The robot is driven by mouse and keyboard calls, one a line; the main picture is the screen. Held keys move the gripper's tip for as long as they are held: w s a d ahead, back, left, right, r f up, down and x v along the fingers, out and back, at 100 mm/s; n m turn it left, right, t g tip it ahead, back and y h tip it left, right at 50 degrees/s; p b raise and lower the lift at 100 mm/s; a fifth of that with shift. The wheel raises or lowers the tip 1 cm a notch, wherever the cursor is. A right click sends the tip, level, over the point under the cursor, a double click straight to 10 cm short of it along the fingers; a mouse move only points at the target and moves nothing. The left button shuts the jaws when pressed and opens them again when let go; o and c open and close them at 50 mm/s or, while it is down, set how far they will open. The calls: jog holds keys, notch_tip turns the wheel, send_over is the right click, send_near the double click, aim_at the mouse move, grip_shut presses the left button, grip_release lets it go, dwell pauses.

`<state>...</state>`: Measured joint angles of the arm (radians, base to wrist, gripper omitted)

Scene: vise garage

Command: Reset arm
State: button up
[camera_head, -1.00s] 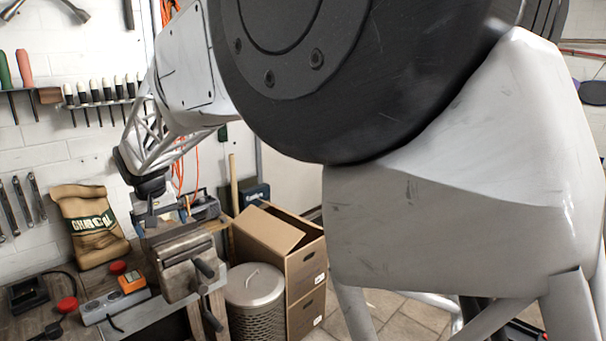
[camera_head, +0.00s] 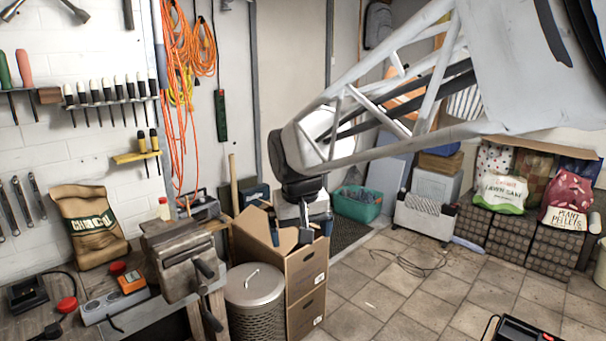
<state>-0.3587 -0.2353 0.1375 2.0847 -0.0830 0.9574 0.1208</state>
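My gripper (camera_head: 304,225) hangs at the end of my arm, above and in front of the open cardboard box (camera_head: 305,268) near the middle of the view. It points down. Two dark fingers seem to show below its light body, with a gap between them, and I see nothing held there. The vise (camera_head: 180,258) stands on the workbench to the left, well apart from my gripper.
A metal bin (camera_head: 254,300) stands left of the box. The workbench holds a charcoal bag (camera_head: 88,226), a power strip (camera_head: 112,304) and an orange device (camera_head: 131,282). A green crate (camera_head: 357,204) sits behind. The tiled floor (camera_head: 400,300) at right is mostly open.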

jog(key=s+d+f+m, duration=0.1)
jog(key=s+d+f, duration=0.2)
jog(key=s+d, duration=0.6)
jog(key=s+d+f+m, duration=0.2)
jog(key=s+d+f, duration=0.2)
jog(key=s+d, duration=0.6)
jog(key=s, duration=0.4)
jog(key=shift+s+f, duration=0.2)
jog(key=shift+s, duration=0.1)
